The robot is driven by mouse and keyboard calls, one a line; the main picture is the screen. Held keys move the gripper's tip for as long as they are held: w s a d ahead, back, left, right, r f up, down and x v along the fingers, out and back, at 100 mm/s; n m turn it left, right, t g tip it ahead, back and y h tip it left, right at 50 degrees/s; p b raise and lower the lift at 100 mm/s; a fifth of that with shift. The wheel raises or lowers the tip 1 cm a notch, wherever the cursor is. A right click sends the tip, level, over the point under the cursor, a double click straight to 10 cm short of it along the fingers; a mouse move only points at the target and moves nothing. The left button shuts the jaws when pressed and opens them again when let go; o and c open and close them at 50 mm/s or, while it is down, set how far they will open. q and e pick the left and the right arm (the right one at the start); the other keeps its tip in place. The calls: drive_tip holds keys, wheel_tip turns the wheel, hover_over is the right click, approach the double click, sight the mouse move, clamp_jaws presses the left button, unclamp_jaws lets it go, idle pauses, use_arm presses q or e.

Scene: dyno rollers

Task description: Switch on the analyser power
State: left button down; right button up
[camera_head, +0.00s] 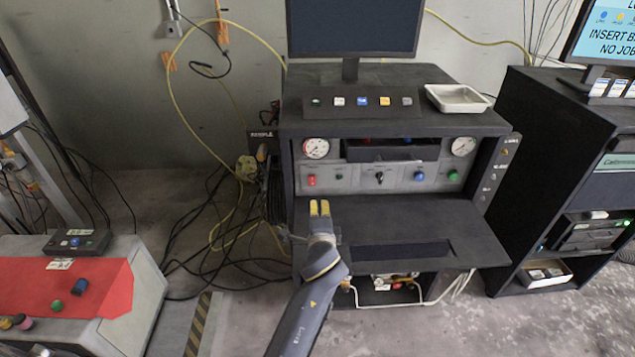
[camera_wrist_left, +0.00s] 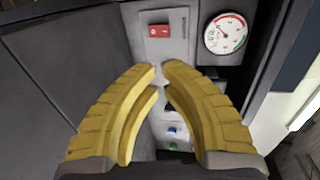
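The analyser looks to be the dark cabinet (camera_head: 405,125) in the middle of the head view, with a grey control strip (camera_head: 398,180) on its front. A red control (camera_head: 311,180) sits at the left end of the strip, below a round gauge (camera_head: 316,148). In the left wrist view it shows as a red rocker switch (camera_wrist_left: 159,31) beyond the fingertips, with the gauge (camera_wrist_left: 225,33) to its right. My left gripper (camera_head: 319,208) is in front of the strip, apart from the switch. Its yellow fingers (camera_wrist_left: 161,72) are close together with a narrow gap and nothing between them. My right gripper is out of view.
A dark shelf (camera_head: 400,225) juts out below the strip. A black knob (camera_head: 379,177), a blue button (camera_head: 419,176) and a green button (camera_head: 453,176) share the strip. A monitor (camera_head: 352,25) and a white tray (camera_head: 457,98) stand on top.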

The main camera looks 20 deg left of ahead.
use_arm(q)
approach(317, 175)
drive_tip(key=x, duration=0.2)
drive_tip(key=f+x, duration=0.1)
drive_tip(key=x, duration=0.2)
drive_tip(key=shift+a+f, duration=0.1)
drive_tip(key=shift+x, duration=0.8)
drive_tip(key=shift+r, duration=0.25)
drive_tip(key=shift+w+a+r, duration=0.2)
drive_tip(key=shift+w+r, duration=0.05)
drive_tip(key=shift+w, duration=0.45)
drive_tip(key=shift+s, duration=0.1)
drive_tip(key=v, duration=0.4)
drive_tip(key=shift+d+f, duration=0.1)
drive_tip(key=s+d+r, duration=0.2)
drive_tip(key=s+r, duration=0.2)
drive_tip(key=s, duration=0.4)
drive_tip(key=shift+s+d+r, duration=0.25)
drive_tip(key=shift+s+d, duration=0.05)
drive_tip(key=shift+w, duration=0.1)
